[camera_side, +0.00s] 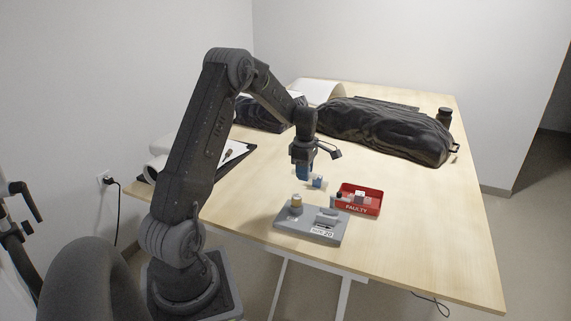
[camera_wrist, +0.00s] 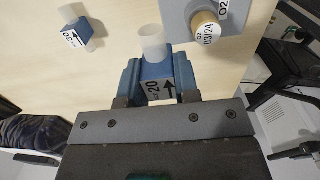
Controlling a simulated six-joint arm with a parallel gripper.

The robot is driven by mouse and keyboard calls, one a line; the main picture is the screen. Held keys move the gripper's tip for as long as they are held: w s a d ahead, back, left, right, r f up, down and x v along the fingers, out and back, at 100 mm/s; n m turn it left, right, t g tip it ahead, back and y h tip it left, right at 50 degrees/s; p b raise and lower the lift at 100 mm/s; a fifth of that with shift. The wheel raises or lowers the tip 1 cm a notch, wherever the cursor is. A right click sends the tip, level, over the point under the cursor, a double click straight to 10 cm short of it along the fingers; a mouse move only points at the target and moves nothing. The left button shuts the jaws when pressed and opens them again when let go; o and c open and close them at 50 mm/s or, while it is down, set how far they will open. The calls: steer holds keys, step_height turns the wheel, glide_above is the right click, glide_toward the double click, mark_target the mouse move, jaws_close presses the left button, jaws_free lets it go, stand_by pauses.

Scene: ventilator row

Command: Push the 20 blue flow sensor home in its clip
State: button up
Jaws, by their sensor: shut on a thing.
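The 20 blue flow sensor (camera_wrist: 157,72) is between the two blue fingers of my gripper (camera_wrist: 158,78) in the wrist view. Its label shows "20" and an arrow, and a white tube end sticks out beyond the fingers. In the side view my gripper (camera_side: 303,173) points down above the table, behind and apart from the grey board (camera_side: 284,223). The sensor in its jaws cannot be made out there. The board also shows at the top of the wrist view (camera_wrist: 236,22). A raised light part (camera_side: 327,217) stands on it; I cannot tell if this is the clip.
Another blue sensor (camera_side: 318,182) lies on the table close to my gripper, at upper left in the wrist view (camera_wrist: 78,30). A yellowish capped cylinder (camera_side: 296,202) stands on the board. A red FAULTY tray (camera_side: 374,210) sits beside it. A black bag (camera_side: 385,128) lies farther back.

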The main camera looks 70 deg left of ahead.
steer(key=w+d, duration=0.3)
steer(key=d, duration=0.8)
steer(key=shift+w+a+f, duration=0.15)
steer(key=shift+f, duration=2.2)
steer(key=shift+f, duration=1.45)
steer(key=o, duration=0.8)
steer(key=shift+o, duration=0.9)
steer(key=shift+f, duration=0.1)
